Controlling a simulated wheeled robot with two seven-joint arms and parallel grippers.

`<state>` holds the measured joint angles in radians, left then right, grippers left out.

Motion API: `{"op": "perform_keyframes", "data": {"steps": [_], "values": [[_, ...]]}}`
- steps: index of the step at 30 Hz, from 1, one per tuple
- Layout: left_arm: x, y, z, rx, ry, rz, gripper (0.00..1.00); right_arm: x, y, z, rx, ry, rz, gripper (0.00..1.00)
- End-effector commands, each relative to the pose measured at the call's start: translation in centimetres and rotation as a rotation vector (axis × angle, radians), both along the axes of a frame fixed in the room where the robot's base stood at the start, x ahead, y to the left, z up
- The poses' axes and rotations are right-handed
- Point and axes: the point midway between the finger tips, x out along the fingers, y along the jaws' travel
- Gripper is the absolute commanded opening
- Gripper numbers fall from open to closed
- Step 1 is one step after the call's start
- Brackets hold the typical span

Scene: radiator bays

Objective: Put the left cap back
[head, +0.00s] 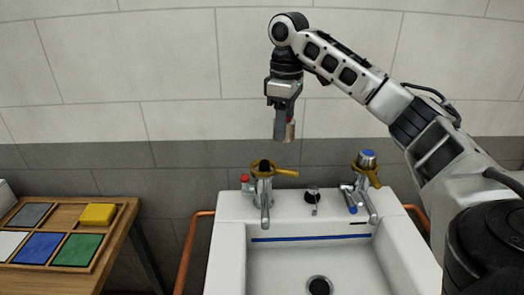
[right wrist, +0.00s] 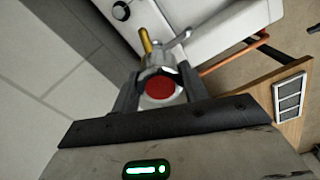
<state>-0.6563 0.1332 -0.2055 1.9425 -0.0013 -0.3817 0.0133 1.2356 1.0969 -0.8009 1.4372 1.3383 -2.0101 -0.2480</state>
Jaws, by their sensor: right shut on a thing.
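My right gripper (head: 285,138) points down in the head view, high above the left tap (head: 264,192) and a little right of it. It is shut on a metallic cap (head: 290,131). In the right wrist view, the cap's red top (right wrist: 160,88) shows between the fingers. The left tap has a brass-coloured handle and a dark, uncapped top. The right tap (head: 367,190) carries a blue-topped cap (head: 367,157). My left gripper is not in view.
The white sink (head: 232,235) stands against the tiled wall. A small red-topped part (head: 245,178) is left of the left tap. A small dark-topped fitting (head: 313,193) is between the taps. A wooden tray (head: 112,228) with several coloured blocks is at left. Copper pipes (head: 187,250) flank the sink.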

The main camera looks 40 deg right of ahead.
Motion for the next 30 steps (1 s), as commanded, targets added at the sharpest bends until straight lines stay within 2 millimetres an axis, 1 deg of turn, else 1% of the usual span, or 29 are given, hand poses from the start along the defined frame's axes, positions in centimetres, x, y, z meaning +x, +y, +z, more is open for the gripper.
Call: {"op": "perform_keyframes", "data": {"steps": [1,2,3,5,6,10,16,18,22,25,30], "values": [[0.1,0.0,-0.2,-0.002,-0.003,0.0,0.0,1.4,0.3,-0.8,0.006,-0.001,0.002,0.2],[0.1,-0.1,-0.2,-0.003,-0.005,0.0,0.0,2.1,0.3,-1.2,0.006,0.001,0.001,0.2],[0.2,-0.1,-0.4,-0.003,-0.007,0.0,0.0,2.7,0.3,-2.3,0.004,0.002,0.001,0.2],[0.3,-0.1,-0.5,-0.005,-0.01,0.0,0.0,3.6,0.3,-3.4,0.004,0.003,0.001,0.2],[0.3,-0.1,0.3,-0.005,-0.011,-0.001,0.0,4.1,0.2,-3.6,0.003,0.003,-0.001,0.2],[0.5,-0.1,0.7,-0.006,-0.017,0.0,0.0,5.5,0.2,-5.2,0.001,0.0,0.0,0.2],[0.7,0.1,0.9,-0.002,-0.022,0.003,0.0,6.6,0.3,-6.6,0.001,0.0,0.001,0.2],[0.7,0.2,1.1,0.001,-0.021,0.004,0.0,6.5,0.2,-7.7,-0.002,0.004,0.001,0.2],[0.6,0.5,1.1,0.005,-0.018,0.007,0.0,6.5,0.1,-9.3,-0.001,0.0,0.0,0.2],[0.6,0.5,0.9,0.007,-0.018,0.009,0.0,6.6,0.2,-9.6,-0.001,-0.003,0.0,0.2],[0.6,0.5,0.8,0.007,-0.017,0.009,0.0,6.6,0.2,-9.6,0.0,-0.002,0.0,0.2]]}}
